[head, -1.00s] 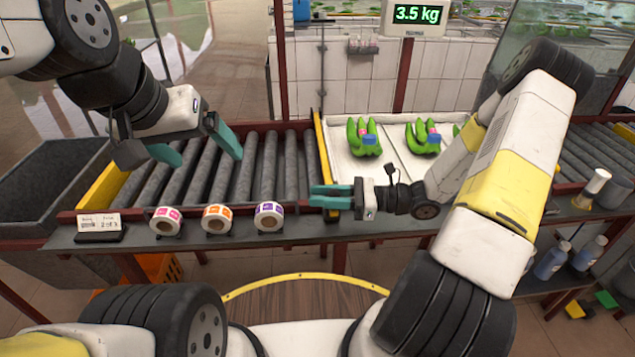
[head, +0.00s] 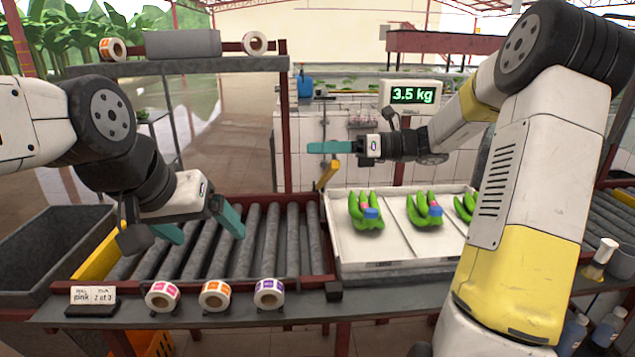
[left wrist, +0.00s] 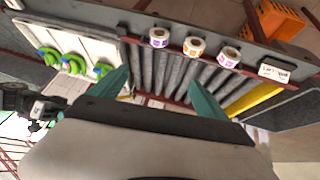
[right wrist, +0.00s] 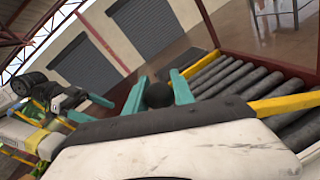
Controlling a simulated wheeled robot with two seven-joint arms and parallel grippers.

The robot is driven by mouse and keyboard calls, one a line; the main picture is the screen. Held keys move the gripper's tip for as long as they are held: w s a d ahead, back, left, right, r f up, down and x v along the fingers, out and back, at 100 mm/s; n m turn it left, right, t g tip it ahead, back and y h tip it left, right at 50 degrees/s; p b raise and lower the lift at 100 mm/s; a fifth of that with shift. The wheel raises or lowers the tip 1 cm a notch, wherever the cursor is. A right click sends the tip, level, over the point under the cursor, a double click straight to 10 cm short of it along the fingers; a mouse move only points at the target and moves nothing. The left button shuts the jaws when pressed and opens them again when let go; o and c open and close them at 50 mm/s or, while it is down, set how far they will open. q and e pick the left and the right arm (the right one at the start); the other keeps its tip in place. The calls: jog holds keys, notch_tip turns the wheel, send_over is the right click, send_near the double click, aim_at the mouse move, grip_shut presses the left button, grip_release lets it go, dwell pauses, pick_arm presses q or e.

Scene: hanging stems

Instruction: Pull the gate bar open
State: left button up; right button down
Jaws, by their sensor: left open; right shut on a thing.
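The yellow gate bar (head: 328,175) stands tilted up at the far end of the gap between the roller conveyor (head: 262,235) and the white tray (head: 385,254). My right gripper (head: 322,147) is at the bar's raised upper end, well above the conveyor. In the right wrist view a round black knob (right wrist: 158,95) sits between the teal fingers, which are shut on it. The knob is hidden by the fingers in the head view. My left gripper (head: 205,228) is open and empty above the left part of the rollers.
Green banana bunches (head: 366,212) lie in the tray. Several label rolls (head: 214,294) stand along the front ledge beside a small sign (head: 92,297). A scale display (head: 412,95) reads 3.5 kg. A grey bin (head: 45,250) is at the left.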

jog(key=shift+w+r, duration=0.5)
jog(key=shift+r, duration=0.2)
jog(key=shift+w+r, duration=0.45)
jog(key=shift+r, duration=0.2)
